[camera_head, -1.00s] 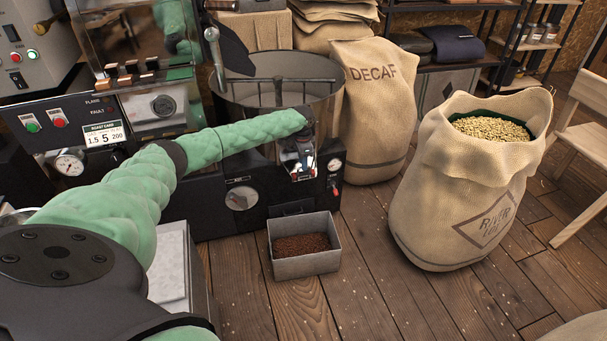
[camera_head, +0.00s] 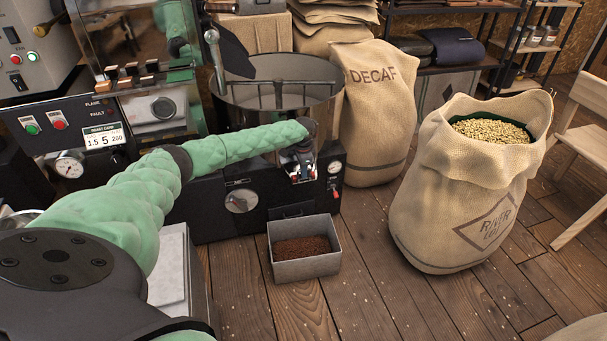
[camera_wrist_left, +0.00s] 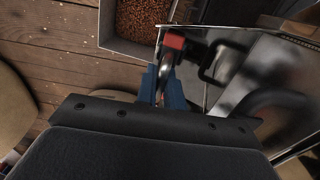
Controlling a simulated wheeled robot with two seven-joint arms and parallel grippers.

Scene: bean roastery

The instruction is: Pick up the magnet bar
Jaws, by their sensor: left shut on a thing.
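My left gripper (camera_head: 300,170) is at the front of the black roaster base, above and behind the metal bin. Its blue fingers (camera_wrist_left: 165,88) show in the left wrist view, closed on a shiny metal piece with a red block end. I take this piece to be the magnet bar (camera_wrist_left: 174,41); most of it is hidden by the gripper. In the head view only small red and shiny bits show at the fingertips, so its full shape cannot be told. My right gripper is not in view.
A grey bin (camera_head: 306,270) of dark beans stands on the plank floor below the gripper. The round cooling drum (camera_head: 330,105) is just behind it. A DECAF sack (camera_head: 375,130) and an open bean sack (camera_head: 440,215) stand to the right. Floor between bin and sack is clear.

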